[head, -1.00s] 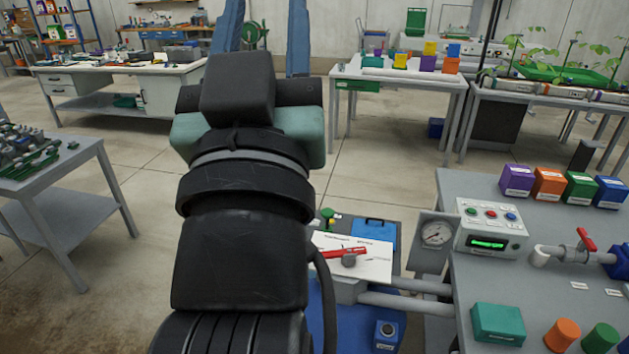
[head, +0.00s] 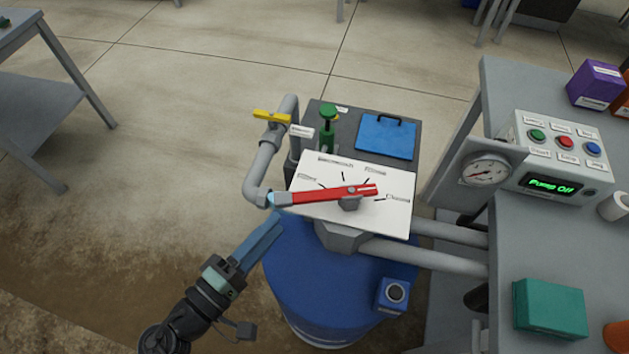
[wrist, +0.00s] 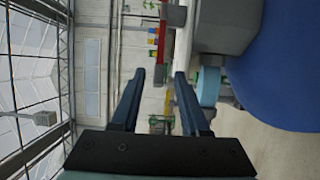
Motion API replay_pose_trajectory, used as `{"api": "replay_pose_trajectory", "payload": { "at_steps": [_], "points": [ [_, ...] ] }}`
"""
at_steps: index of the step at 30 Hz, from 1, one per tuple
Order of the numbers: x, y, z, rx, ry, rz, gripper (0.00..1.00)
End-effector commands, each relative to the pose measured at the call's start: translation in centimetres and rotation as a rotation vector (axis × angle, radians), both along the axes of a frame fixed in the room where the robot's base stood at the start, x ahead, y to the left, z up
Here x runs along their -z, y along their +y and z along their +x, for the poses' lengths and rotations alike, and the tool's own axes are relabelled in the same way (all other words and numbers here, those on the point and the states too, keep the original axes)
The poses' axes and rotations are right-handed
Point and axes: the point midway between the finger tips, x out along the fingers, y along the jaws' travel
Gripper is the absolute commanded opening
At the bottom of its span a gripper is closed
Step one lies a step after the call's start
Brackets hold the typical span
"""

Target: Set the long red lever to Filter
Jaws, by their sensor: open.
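The long red lever (head: 322,195) lies over a white label plate (head: 392,215), turning on a grey hub right of its middle. Its long arm points left, to a grey end past the plate's left edge. The plate's small printed words are hard to read; one at the upper left looks like Backwash. My gripper (head: 268,236) is below and left of the lever's grey end, apart from it.
A grey pipe with a yellow handle (head: 272,117) rises just left of the plate. A green knob (head: 327,112) and blue lid (head: 387,137) are behind it. The blue tank (head: 320,300) is below. A gauge (head: 486,170) and a "Pump Off" panel (head: 552,185) stand right.

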Motion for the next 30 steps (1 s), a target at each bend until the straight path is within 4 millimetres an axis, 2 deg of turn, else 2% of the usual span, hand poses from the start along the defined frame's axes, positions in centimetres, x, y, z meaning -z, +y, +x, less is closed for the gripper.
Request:
{"api": "replay_pose_trajectory", "payload": {
  "at_steps": [9,15,21,30],
  "points": [
    [-0.2,-4.5,5.1,0.006,0.0,0.004,0.45],
    [-0.1,-6.5,7.6,0.004,0.0,0.005,0.45],
    [-0.1,-7.4,8.7,0.003,0.001,0.005,0.45],
    [-0.1,-7.5,8.8,0.001,0.0,0.006,0.43]
  ]
}}
